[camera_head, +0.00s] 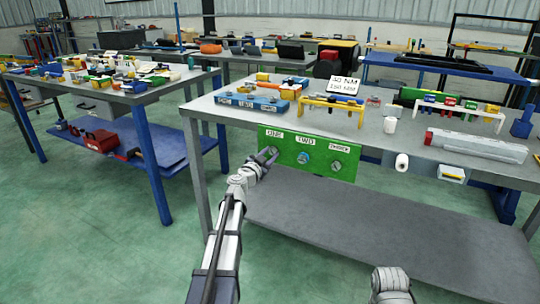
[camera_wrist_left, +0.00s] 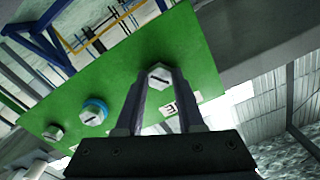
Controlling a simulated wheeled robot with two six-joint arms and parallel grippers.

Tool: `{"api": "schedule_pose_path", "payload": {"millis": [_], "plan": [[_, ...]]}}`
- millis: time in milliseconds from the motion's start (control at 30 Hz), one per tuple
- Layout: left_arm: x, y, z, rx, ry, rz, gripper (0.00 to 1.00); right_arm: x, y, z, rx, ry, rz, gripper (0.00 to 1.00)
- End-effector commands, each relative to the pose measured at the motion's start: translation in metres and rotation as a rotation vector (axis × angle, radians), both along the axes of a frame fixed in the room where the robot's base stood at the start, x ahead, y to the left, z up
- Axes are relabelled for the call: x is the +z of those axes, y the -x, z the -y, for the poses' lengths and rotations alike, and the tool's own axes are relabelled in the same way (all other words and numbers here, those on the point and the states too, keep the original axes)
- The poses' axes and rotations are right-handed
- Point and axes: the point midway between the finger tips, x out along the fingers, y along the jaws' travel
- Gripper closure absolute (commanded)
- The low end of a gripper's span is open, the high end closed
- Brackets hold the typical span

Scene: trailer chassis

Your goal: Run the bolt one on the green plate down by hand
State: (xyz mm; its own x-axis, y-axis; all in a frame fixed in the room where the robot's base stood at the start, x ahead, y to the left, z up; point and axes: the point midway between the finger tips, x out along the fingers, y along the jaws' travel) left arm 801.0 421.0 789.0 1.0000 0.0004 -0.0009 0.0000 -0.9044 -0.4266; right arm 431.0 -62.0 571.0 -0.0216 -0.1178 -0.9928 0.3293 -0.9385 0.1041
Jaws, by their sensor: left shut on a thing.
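The green plate (camera_head: 318,169) hangs upright at the front edge of the grey workbench, with labels ONE, TWO and a third. Bolt one (camera_wrist_left: 158,77) has a silver hex head with a dark line across it. My left gripper (camera_head: 270,155) is at the plate under the label ONE, and its fingers (camera_wrist_left: 159,88) are shut on the head of bolt one. In the head view the fingers mostly hide this bolt. Bolt two (camera_head: 303,158) has a blue ring around it. Bolt three (camera_head: 336,166) is plain silver. How deep bolt one sits is unclear.
On the bench above the plate stand a blue block (camera_head: 250,104), a yellow rack (camera_head: 334,104) and a sign reading 30 NM (camera_head: 345,85). A clear-topped box (camera_head: 475,147) lies at the right. A lower shelf (camera_head: 370,235) runs beneath. The floor at left is clear.

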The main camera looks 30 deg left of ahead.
Motion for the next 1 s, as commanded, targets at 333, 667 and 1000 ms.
{"api": "schedule_pose_path", "payload": {"millis": [333,667,1000], "plan": [[-0.0004,0.0028,0.0019,-0.003,-0.080,0.000,1.00,-0.0002,0.0000,0.0000,0.000,0.000,0.000,0.50],[-0.0004,0.0027,0.0022,-0.004,-0.085,-0.001,1.00,-0.0002,0.0000,0.0000,0.000,0.000,0.000,0.50],[-0.0002,0.0016,0.0013,-0.002,-0.084,0.000,0.36,-0.0001,0.0000,0.0000,0.000,0.000,0.000,0.50]]}}
